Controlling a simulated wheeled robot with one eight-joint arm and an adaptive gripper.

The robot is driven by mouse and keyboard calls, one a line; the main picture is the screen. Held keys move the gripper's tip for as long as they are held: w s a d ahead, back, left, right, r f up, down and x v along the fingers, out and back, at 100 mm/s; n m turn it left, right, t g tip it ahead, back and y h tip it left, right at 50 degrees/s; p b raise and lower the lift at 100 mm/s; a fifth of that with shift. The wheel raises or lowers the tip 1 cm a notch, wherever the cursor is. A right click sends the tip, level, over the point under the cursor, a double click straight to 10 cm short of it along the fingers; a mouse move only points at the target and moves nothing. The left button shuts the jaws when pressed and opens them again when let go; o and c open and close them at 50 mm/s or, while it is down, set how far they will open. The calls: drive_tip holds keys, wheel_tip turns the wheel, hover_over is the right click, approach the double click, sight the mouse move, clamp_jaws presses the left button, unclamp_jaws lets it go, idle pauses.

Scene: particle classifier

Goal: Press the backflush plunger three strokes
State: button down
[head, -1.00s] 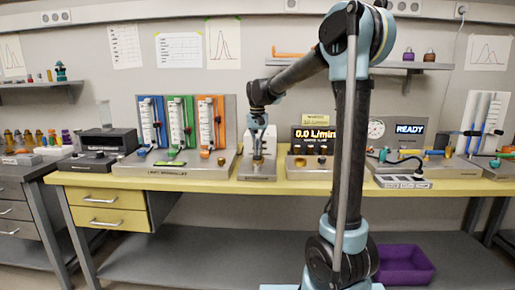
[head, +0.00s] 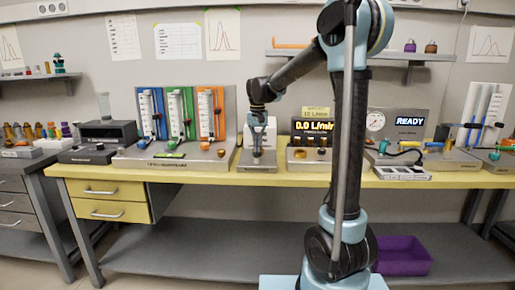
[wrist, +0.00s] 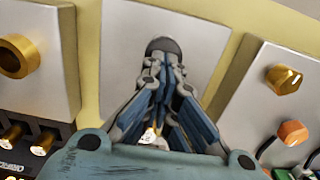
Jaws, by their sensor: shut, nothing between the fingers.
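My gripper (head: 257,152) is shut, pointing down in front of the narrow grey station in the middle of the bench (head: 244,160). In the wrist view my gripper (wrist: 163,48) has its fingers together over the pale plate (wrist: 205,30) of that station. A dark rounded end shows at the fingertips; I cannot tell whether it is the finger pads or a plunger cap under them. A small brass piece (wrist: 150,135) shows between the finger links. The backflush plunger cannot be made out clearly; my gripper covers much of the station.
The panel with blue, green and orange columns (head: 229,112) stands close on the left. The flow display box (head: 314,127) with brass knobs stands close on the right. The yellow bench edge (head: 215,180) runs in front. A purple bin (head: 403,257) sits on the lower shelf.

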wheel_tip(320, 180, up, 14)
drive_tip(key=shift+f, duration=0.15)
idle(0.3)
idle(0.9)
wheel_tip(320, 180, up, 3)
drive_tip(key=shift+f, duration=0.1)
idle(0.4)
wheel_tip(320, 180, down, 14)
idle(0.7)
